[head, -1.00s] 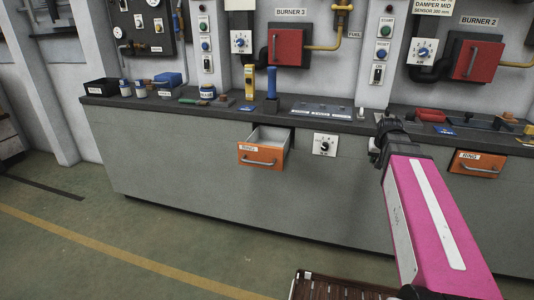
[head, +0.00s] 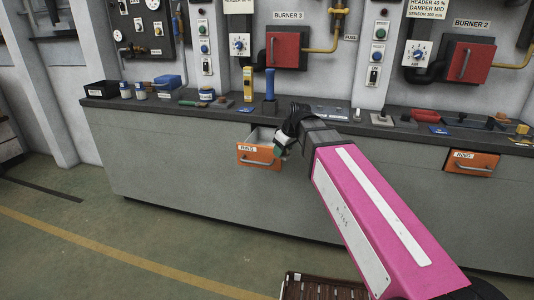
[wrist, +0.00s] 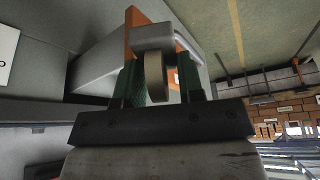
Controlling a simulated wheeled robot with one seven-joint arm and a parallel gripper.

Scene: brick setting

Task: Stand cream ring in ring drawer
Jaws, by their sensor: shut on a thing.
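The cream ring (wrist: 155,76) is held edge-on between the green pads of my gripper (wrist: 158,82) in the wrist view. In the head view my gripper (head: 281,146) is over the right part of the open ring drawer (head: 258,156), which has an orange front, a label and a bar handle. The drawer's pale side (wrist: 100,68) and orange front (wrist: 134,20) lie close beyond the fingers in the wrist view. My gripper hides much of the drawer's inside, and I cannot tell whether the ring touches it.
A second orange drawer marked RING (head: 472,163) is shut at the right. The grey counter (head: 190,160) carries a blue upright handle (head: 270,84), a yellow device (head: 248,84), jars and a black tray (head: 101,88) along its top. The floor in front is mostly clear.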

